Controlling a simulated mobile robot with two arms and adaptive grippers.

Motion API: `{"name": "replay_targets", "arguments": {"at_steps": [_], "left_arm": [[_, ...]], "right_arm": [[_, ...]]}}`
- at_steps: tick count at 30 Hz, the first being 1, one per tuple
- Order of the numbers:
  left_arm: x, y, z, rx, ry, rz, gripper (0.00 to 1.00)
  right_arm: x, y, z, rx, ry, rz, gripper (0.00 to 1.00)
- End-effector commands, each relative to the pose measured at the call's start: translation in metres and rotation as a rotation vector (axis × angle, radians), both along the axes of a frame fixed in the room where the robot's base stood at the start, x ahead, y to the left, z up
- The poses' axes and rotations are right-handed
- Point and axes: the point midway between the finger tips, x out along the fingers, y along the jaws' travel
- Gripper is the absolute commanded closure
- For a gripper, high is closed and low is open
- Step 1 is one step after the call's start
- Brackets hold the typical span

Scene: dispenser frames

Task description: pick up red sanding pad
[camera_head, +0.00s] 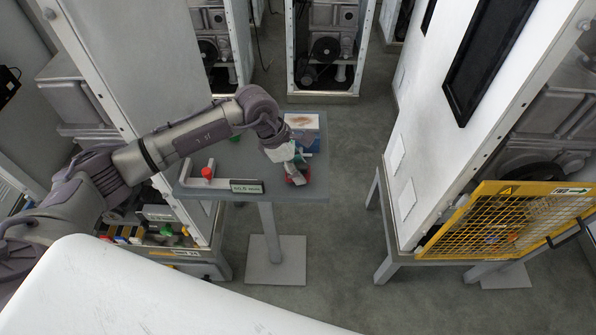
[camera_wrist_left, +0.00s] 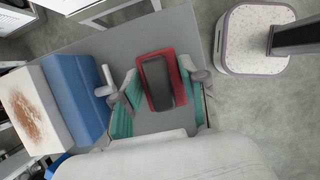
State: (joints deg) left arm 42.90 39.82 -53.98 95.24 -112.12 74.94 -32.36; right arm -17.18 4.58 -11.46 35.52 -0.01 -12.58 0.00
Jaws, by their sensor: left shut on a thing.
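The red sanding pad (camera_wrist_left: 184,68) has a dark grey grip along its middle and sits between the fingers of my left gripper (camera_wrist_left: 152,86) in the left wrist view. The left gripper is shut on the pad, with teal fingers at its sides. In the head view, the left gripper (camera_head: 291,165) points down near the right front edge of the small grey table, and a little of the red pad (camera_head: 297,181) shows below it. I cannot tell whether the pad touches the tabletop. My right gripper is not in view.
A yellow mesh guard (camera_head: 500,228) stands at right. Open floor lies between.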

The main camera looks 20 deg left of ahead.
Motion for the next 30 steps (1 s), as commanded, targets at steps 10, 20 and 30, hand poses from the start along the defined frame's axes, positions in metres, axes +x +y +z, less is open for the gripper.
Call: {"name": "replay_targets", "arguments": {"at_steps": [10, 20, 30], "left_arm": [[0.004, -0.045, 0.049, -0.003, -0.008, -0.007, 0.91], [0.008, -0.104, 0.087, 0.000, -0.004, -0.003, 0.91], [0.009, -0.117, 0.096, 0.001, 0.000, 0.001, 0.91]], "right_arm": [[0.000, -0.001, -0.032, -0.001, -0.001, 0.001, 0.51], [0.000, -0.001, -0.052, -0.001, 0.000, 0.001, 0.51], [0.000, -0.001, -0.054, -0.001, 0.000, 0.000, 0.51]]}}
